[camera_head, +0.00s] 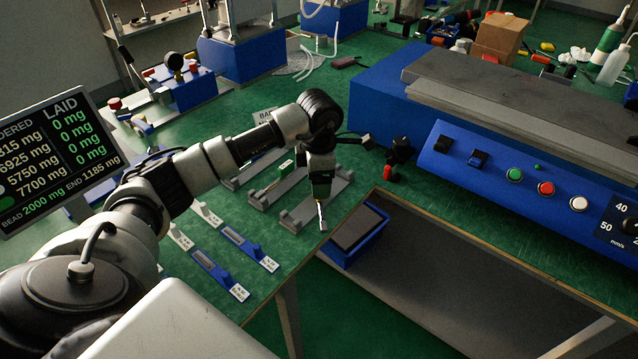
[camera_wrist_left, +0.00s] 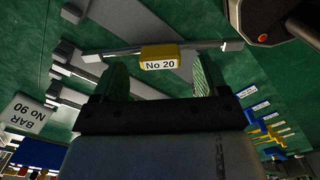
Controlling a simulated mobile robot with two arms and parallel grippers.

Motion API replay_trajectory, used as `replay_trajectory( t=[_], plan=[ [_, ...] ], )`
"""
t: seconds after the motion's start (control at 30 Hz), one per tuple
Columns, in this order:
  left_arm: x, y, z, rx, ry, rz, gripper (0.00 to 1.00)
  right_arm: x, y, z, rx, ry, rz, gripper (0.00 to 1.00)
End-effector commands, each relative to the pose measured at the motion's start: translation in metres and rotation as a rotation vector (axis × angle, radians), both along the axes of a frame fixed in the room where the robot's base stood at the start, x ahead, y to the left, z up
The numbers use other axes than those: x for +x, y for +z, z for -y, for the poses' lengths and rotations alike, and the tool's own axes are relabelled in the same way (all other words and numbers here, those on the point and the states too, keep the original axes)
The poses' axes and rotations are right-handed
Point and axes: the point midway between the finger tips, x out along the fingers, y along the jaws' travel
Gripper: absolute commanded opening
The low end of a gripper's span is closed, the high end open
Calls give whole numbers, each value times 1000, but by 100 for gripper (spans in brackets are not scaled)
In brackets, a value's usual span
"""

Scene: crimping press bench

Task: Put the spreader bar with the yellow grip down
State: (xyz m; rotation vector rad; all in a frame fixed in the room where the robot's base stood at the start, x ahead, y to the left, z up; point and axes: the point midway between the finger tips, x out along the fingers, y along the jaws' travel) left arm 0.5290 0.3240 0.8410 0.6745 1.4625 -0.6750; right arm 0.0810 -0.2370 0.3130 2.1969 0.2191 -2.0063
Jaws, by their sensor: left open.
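The spreader bar with the yellow grip (camera_wrist_left: 160,57), labelled "No 20", shows in the left wrist view. It lies across the view and seems to rest in a grey cradle, with a pale block (camera_wrist_left: 232,45) at its right end. My left gripper (camera_wrist_left: 160,78) is open, its two green-faced fingers apart and pointing toward the grip; I cannot tell whether they touch it. In the head view my left gripper (camera_head: 321,190) points down over the grey cradle (camera_head: 296,219) by the table edge and hides the yellow grip. My right gripper is in neither view.
Blue labelled holders (camera_head: 222,272) lie in front. A blue bin (camera_head: 350,249) hangs below the table edge. The large blue press (camera_head: 470,155) stands to the right. A "BAR No 90" sign (camera_wrist_left: 28,115) shows left.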

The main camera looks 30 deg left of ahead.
Motion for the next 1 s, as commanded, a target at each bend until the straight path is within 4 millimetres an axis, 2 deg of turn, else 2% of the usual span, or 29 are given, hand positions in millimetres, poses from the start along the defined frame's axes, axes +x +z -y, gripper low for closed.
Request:
replay_trajectory(
  t=[0.2, 0.4, 0.6, 1.0],
  plan=[
    [1, 51, 0, 2, 0, 5, 74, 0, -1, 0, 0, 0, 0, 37],
    [0, 86, 0, 0, 0, 4, 74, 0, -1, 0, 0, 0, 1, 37],
    [0, 100, 0, 1, 0, 1, 74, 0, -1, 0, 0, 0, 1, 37],
    [0, 100, 0, 1, 1, -1, 74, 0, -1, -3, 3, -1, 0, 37]
  ],
)
